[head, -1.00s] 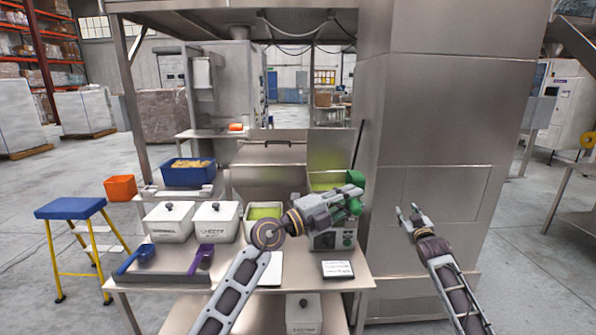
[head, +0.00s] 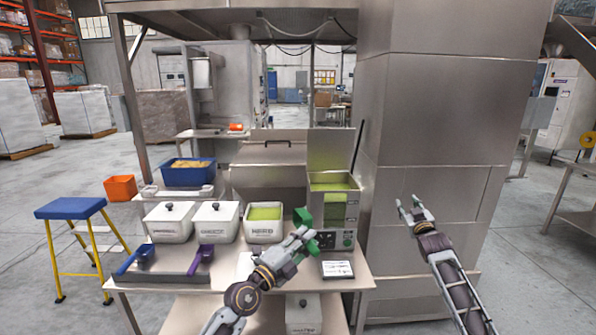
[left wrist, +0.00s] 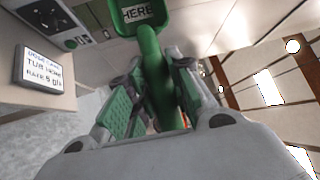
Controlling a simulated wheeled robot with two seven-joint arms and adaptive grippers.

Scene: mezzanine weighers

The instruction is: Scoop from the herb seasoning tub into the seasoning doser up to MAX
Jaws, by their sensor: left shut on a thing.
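The herb seasoning tub (head: 264,236) is an open white tub with green contents, on the steel table in the head view. The seasoning doser (head: 345,240) stands right of it, with green showing at its open top and in its front window. The MAX mark is too small to read. My left gripper (head: 303,237) is shut on the green scoop (head: 302,216), in front of and between tub and doser. My right gripper (head: 413,209) is open and empty, to the right.
Two lidded white tubs (head: 168,225) stand left of the herb tub. A blue scoop (head: 140,257) and a purple scoop (head: 202,258) lie on a dark mat in front. A small sign (head: 337,269) lies before the doser. A steel column (head: 430,130) rises at right.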

